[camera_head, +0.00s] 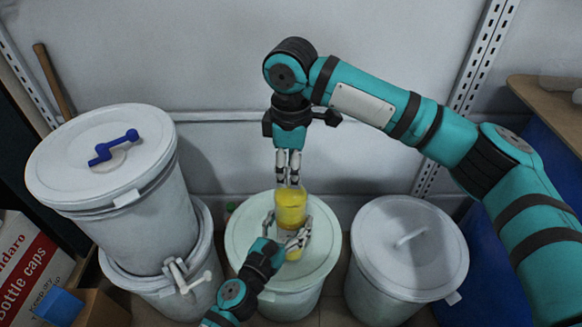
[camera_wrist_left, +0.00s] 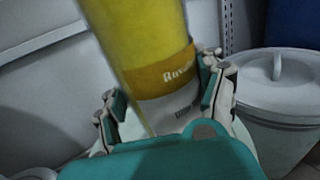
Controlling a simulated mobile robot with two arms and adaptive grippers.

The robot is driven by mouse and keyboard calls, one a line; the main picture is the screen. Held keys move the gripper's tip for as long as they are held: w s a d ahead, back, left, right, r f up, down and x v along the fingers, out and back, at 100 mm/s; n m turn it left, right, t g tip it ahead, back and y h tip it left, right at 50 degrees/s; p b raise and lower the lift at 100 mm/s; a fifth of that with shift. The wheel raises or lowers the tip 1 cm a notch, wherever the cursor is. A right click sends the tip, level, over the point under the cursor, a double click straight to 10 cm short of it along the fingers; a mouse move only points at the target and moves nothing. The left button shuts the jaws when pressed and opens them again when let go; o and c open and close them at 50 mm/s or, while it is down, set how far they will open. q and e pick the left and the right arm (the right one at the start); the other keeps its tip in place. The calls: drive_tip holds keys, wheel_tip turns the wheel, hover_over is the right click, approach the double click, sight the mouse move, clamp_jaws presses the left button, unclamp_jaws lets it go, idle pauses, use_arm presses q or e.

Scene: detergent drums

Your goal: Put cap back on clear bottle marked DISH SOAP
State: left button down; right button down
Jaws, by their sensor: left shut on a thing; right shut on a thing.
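The clear bottle with yellow liquid (camera_head: 291,208) is upright over the pale lid of the middle drum. Its gold and white label shows in the left wrist view (camera_wrist_left: 166,78), with lettering only partly legible. My left gripper (camera_head: 287,238) is shut around the bottle's lower part; its fingers also show on both sides of the bottle in the left wrist view (camera_wrist_left: 165,100). My right gripper (camera_head: 288,180) points straight down just above the bottle's top, its fingers close together on the cap. The cap is mostly hidden between the fingers, and I cannot tell whether it touches the bottle.
The middle drum (camera_head: 245,225) stands between stacked white drums with a blue-handled lid (camera_head: 105,155) on the left and a lidded grey drum (camera_head: 405,250) on the right. A bottle caps carton (camera_head: 28,265) and a blue block (camera_head: 60,305) are at lower left.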

drive_tip(key=m, duration=0.4)
drive_tip(key=c, duration=1)
unclamp_jaws()
drive_tip(key=shift+o, duration=0.2)
drive_tip(key=shift+r, duration=2.3)
drive_tip(key=shift+c, duration=0.3)
